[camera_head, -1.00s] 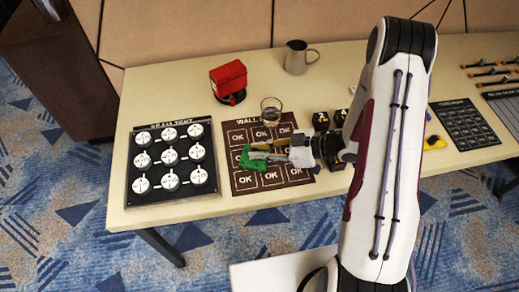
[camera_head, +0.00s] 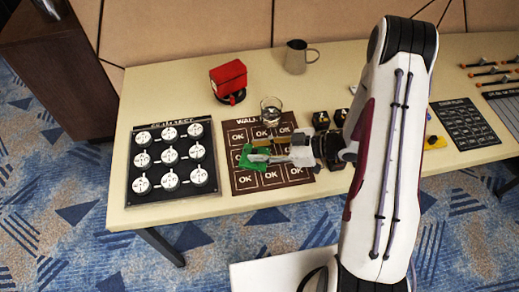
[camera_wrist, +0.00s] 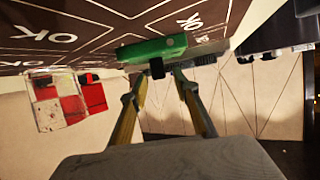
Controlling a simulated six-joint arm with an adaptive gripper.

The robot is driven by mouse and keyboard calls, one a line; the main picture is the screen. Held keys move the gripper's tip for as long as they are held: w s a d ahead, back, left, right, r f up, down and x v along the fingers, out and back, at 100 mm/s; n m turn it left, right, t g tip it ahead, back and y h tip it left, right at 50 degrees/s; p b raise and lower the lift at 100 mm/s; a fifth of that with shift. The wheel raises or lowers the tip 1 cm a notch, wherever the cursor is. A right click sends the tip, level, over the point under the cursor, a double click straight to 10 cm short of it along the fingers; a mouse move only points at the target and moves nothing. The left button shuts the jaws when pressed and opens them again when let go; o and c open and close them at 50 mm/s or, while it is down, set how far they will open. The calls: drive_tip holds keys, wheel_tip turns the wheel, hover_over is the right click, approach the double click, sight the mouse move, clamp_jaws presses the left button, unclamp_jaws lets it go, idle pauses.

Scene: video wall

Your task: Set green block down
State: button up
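The green block (camera_head: 249,160) is at the left side of the brown WALL mat (camera_head: 297,173) with OK squares, over its middle-left area. My gripper (camera_head: 262,154) reaches in from the right, and its fingers close on the block. In the wrist view the block (camera_wrist: 140,50) lies across the fingertips of my gripper (camera_wrist: 168,73), close against the dark mat surface (camera_wrist: 85,25). The fingertips partly cover the block. I cannot tell whether its underside touches the mat.
A clear glass (camera_head: 271,108) stands at the mat's back edge, close to the gripper. A black board with white round dials (camera_head: 170,155) lies to the left. A red device (camera_head: 229,78) and a metal jug (camera_head: 297,57) stand behind. Dark blocks (camera_head: 321,120) are right of the mat.

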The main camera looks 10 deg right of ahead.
drive_tip(key=v, duration=1.2)
drive_tip(key=shift+w, duration=0.1)
idle(0.5)
